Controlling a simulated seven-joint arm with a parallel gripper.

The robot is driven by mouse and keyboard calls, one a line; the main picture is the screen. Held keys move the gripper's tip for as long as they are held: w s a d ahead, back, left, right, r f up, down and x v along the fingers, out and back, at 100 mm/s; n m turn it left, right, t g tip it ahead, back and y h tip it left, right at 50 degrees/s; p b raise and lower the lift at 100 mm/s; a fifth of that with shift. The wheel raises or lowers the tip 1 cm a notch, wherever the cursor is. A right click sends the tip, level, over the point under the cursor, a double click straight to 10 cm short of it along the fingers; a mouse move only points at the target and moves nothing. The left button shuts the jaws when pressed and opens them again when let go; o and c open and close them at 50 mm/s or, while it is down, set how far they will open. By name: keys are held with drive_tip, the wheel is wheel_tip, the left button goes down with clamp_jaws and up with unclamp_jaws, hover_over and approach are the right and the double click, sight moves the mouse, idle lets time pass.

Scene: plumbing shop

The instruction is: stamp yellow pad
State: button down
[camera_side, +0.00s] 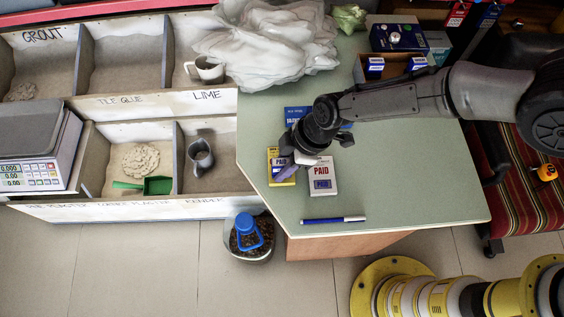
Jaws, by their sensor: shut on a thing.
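The yellow pad (274,155) lies on the green tabletop, with a dark label reading PAID partly in view. My gripper (296,161) is over its right side, shut on a purple, slanted object (286,173) that looks like a stamp. The stamp's lower end overlaps the yellow pad in the picture; I cannot tell whether it touches. A white pad (322,171) marked PAID lies just right of it. A blue pad (295,114) lies behind, partly hidden by my arm.
The green table (410,170) is clear at the right. A blue marker (333,220) lies near its front edge. A box (366,70) with blue-labelled items stands at the back, beside a crumpled plastic bag (265,45). Bins (100,130) stand left.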

drive_tip(key=shift+f, duration=0.5)
idle(0.9)
drive_tip(key=shift+r, duration=0.1)
drive_tip(key=shift+r, duration=3)
